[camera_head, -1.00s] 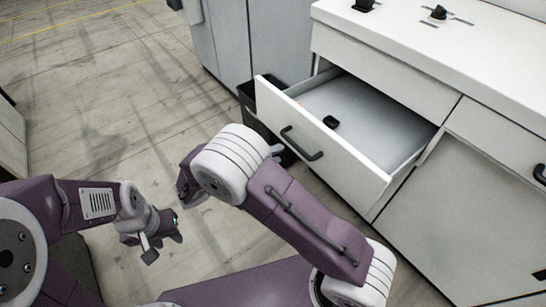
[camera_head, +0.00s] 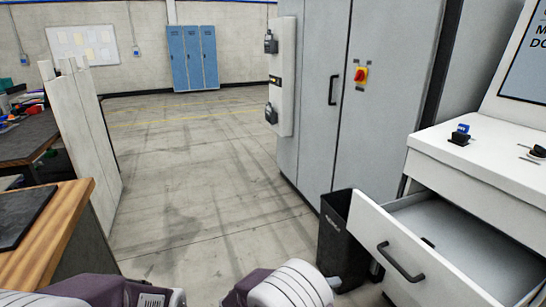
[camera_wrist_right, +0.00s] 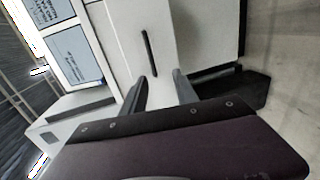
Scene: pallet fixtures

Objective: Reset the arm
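In the head view only the tops of my two purple and white arms show at the bottom edge. My right gripper (camera_wrist_right: 162,92) shows in the right wrist view with its two grey fingers apart and nothing between them. Beyond the fingers is a white drawer front with a dark handle, apart from them as far as I can tell. My left gripper is out of view below the head picture.
The white drawer (camera_head: 402,262) stands pulled out at the right, under a white console (camera_head: 490,165). A black bin (camera_head: 338,240) stands beside it. A wooden bench (camera_head: 62,235) is at the left. Grey cabinets (camera_head: 318,110) stand behind; the floor (camera_head: 200,190) between is clear.

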